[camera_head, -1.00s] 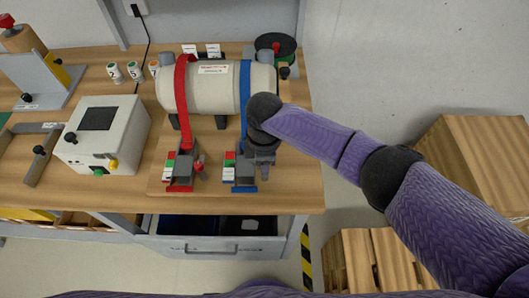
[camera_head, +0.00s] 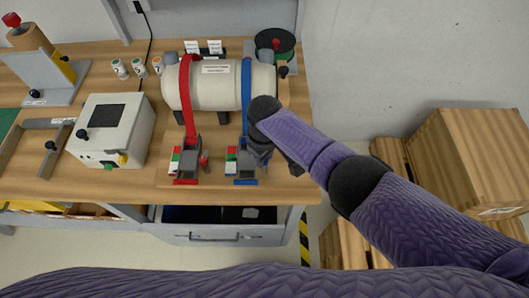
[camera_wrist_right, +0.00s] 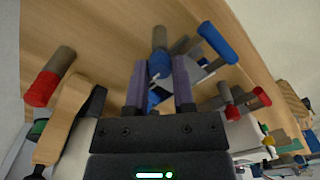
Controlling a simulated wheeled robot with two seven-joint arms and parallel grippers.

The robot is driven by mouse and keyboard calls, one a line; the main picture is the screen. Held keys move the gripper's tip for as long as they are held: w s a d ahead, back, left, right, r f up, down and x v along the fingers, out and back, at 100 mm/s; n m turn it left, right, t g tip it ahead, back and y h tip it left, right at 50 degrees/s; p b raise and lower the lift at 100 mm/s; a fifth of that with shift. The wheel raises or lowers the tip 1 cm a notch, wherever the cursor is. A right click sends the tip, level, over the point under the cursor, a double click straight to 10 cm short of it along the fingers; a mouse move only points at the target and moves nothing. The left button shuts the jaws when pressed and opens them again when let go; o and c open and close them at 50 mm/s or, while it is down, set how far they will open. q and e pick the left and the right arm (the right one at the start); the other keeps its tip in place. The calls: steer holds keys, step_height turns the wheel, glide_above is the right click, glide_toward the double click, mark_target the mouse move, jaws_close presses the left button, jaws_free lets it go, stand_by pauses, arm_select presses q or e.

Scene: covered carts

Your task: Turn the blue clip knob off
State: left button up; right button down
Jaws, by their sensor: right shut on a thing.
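The blue clip (camera_head: 243,168) sits on the wooden board at the front of the bench, below the end of the blue strap (camera_head: 246,92). My right gripper (camera_head: 264,158) is at its right side and partly hides its knob. In the right wrist view, the two purple fingers (camera_wrist_right: 160,85) are closed around the blue-and-grey knob (camera_wrist_right: 159,64). The knob's exact angle cannot be told. The red clip (camera_head: 186,163) with its red knob stands to the left, apart from my gripper. My left gripper is not in view.
A cream tank (camera_head: 215,86) lies behind the clips under the red strap (camera_head: 187,100) and blue strap. A white box (camera_head: 108,130) stands to the left. An open drawer (camera_head: 220,232) is below the bench edge. Wooden crates (camera_head: 470,150) stand on the right.

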steer(key=shift+m, duration=0.4)
steer(key=shift+c, duration=2.3)
jaws_free()
steer(key=shift+r, duration=0.15)
step_height(320, 180, up, 10)
steer(key=p, duration=0.4)
steer(key=shift+p, duration=0.3)
